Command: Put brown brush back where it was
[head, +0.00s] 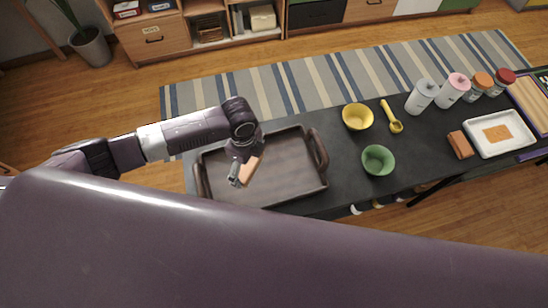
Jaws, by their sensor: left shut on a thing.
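My left gripper (240,176) is over the dark wooden tray (290,184) on the black table. It is shut on a light brown piece that looks like the brown brush (251,168). The gripper hides part of the brush. I cannot tell whether the brush touches the tray floor or hangs just above it. The tray has a raised handle at each end and nothing else shows in it. My right gripper is not in view.
Right of the tray stand a yellow bowl (357,116), a green bowl (378,160) and a yellow scoop (392,118). Farther right are a brown block (460,144), a white tray (499,133), several canisters and jars, and a wooden board (531,101). My own body fills the foreground.

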